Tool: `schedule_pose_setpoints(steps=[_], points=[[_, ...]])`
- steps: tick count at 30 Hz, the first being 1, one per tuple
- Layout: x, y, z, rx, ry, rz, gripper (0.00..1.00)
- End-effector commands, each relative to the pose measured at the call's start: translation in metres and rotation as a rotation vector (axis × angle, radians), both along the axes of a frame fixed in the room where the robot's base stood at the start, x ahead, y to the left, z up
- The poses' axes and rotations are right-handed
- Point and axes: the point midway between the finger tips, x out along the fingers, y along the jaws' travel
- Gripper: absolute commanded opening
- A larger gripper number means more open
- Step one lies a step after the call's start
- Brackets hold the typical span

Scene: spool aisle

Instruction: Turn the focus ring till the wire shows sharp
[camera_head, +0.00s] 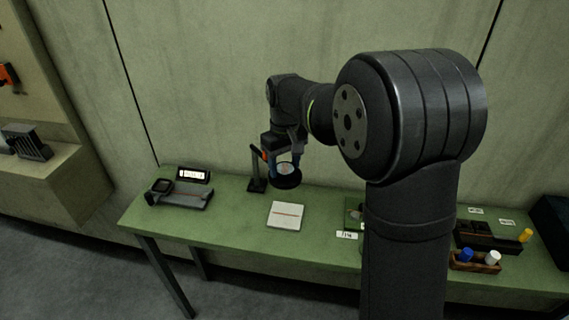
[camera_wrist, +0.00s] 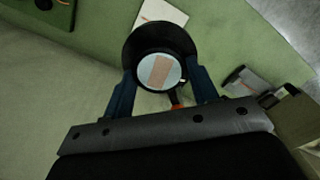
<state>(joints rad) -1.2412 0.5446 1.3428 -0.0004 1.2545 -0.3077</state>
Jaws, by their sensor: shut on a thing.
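The black focus ring (camera_head: 286,182) sits around a round lens, held over the table by a dark stand (camera_head: 256,172). In the wrist view the ring (camera_wrist: 160,36) is between the two blue fingers of my gripper (camera_wrist: 161,76), which is shut on it from both sides. Through the lens (camera_wrist: 146,72) the wire shows as a wide, soft, pinkish-tan band on pale white, not a thin line. A white card (camera_head: 285,222) with a thin red line across it lies on the table in front of the stand.
At right are a wooden holder (camera_head: 475,264) with blue and white pegs and a black tray (camera_head: 487,238). My arm hides part of the table's right side.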

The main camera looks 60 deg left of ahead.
Motion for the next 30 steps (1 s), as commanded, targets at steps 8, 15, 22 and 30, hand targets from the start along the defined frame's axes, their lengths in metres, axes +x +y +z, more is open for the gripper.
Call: schedule_pose_setpoints(steps=[8,15,22,30], points=[[0.000,0.000,0.000,0.001,0.001,-0.052,0.31],[0.000,0.000,0.000,0.001,0.001,-0.051,0.69],[0.000,0.000,0.000,0.001,0.000,-0.050,0.75],[0.000,0.001,0.017,0.004,-0.001,-0.050,0.75]])
